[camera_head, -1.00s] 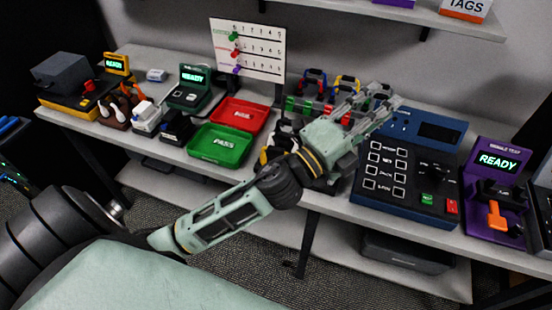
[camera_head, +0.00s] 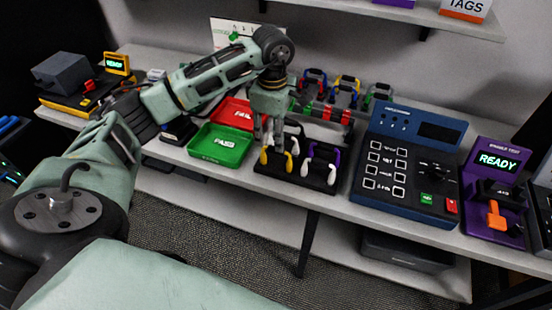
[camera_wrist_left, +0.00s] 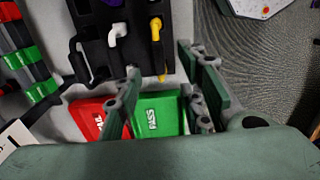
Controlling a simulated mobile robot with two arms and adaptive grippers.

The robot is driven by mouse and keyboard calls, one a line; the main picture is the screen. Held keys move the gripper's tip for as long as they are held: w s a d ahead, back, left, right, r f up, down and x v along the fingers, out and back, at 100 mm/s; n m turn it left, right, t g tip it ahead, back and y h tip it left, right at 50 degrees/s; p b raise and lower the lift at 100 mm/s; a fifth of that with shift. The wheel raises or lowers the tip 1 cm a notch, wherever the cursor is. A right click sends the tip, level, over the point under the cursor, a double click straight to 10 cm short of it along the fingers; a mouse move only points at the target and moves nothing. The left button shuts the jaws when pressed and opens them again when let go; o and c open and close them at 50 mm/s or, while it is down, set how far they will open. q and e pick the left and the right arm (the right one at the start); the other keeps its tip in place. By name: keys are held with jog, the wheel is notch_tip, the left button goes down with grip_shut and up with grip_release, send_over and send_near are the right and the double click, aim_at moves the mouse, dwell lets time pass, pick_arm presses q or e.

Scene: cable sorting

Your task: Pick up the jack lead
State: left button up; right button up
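A black rack (camera_head: 272,172) on the bench holds several looped leads, among them a yellow-ended one (camera_head: 264,157) and a purple-and-white one (camera_head: 334,160). In the left wrist view the rack (camera_wrist_left: 98,58) shows black, white (camera_wrist_left: 117,33) and yellow (camera_wrist_left: 156,32) lead ends. I cannot tell which is the jack lead. My left gripper (camera_head: 267,142) points down over the rack's left part and hides some of it. My right gripper is out of view.
Left of the rack are a green PASS tray (camera_head: 221,155) and a red tray (camera_head: 236,111). A blue test console (camera_head: 410,160) and a purple tester (camera_head: 485,215) stand to the right. Leads with coloured handles stand behind on a rail (camera_head: 325,111).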

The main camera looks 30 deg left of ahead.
aim_at(276, 153)
pick_arm(q)
jog(key=f+p, duration=0.1)
jog(key=f, duration=0.1)
jog(key=f+p, duration=0.1)
jog(key=f, duration=0.1)
jog(key=f+p, duration=0.1)
jog(key=f, duration=0.1)
jog(key=shift+w+d+f, duration=0.15)
jog(key=shift+d+f, duration=0.1)
jog(key=shift+f, duration=0.45)
grip_shut()
